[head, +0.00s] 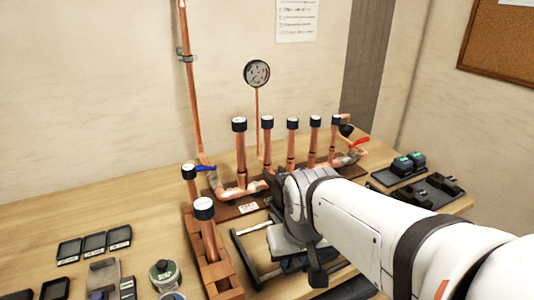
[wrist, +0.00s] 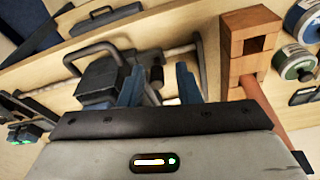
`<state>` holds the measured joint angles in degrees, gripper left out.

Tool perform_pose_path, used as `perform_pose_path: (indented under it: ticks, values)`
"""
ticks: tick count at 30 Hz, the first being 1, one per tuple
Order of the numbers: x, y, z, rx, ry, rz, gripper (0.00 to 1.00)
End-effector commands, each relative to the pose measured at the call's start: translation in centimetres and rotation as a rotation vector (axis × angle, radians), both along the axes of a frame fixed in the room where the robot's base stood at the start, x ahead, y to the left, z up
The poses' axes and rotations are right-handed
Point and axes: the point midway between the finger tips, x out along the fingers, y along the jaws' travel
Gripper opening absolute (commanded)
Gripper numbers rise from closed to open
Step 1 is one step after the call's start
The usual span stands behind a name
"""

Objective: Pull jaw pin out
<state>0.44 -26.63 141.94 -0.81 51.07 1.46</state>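My gripper (wrist: 159,68) shows two blue fingers pointing forward in the wrist view, with a clear gap between them. A short dark knob (wrist: 157,74) on a thin metal stem lies in or behind that gap; it may be the jaw pin, and I cannot tell whether a finger touches it. A black block (wrist: 98,80) with a bent grey handle (wrist: 88,50) is just left of the left finger. A long metal rod runs behind the fingers. In the head view my arm hides most of the gripper and the pin area, above a dark-ended metal rack (head: 240,244).
A wooden block stand (wrist: 249,42) is close right of the fingers, with round tins (wrist: 294,62) beyond. The head view shows the copper manifold (head: 241,160) behind my arm, with several capped pipes. Black tools (head: 434,188) lie at right, flat trays (head: 94,243) at left.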

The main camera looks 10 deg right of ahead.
Motion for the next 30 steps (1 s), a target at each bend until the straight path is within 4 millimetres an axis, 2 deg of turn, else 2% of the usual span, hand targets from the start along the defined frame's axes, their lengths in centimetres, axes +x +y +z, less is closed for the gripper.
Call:
perform_pose_path:
  ticks: [5, 9, 12, 15, 18, 23, 30]
  values:
    - [6.1, -2.4, 3.6, -0.019, -0.023, -0.140, 0.30]
    - [12.5, -4.9, 5.8, -0.033, -0.061, -0.294, 0.30]
    - [16.7, -6.7, 6.7, -0.038, -0.091, -0.394, 0.30]
    - [19.9, -8.2, 7.0, -0.040, -0.117, -0.471, 0.30]
    - [22.1, -9.3, 7.1, -0.041, -0.137, -0.525, 0.30]
    - [23.7, -10.2, 6.5, -0.041, -0.149, -0.561, 0.30]
    - [24.8, -11.0, 3.4, -0.041, -0.149, -0.564, 0.30]
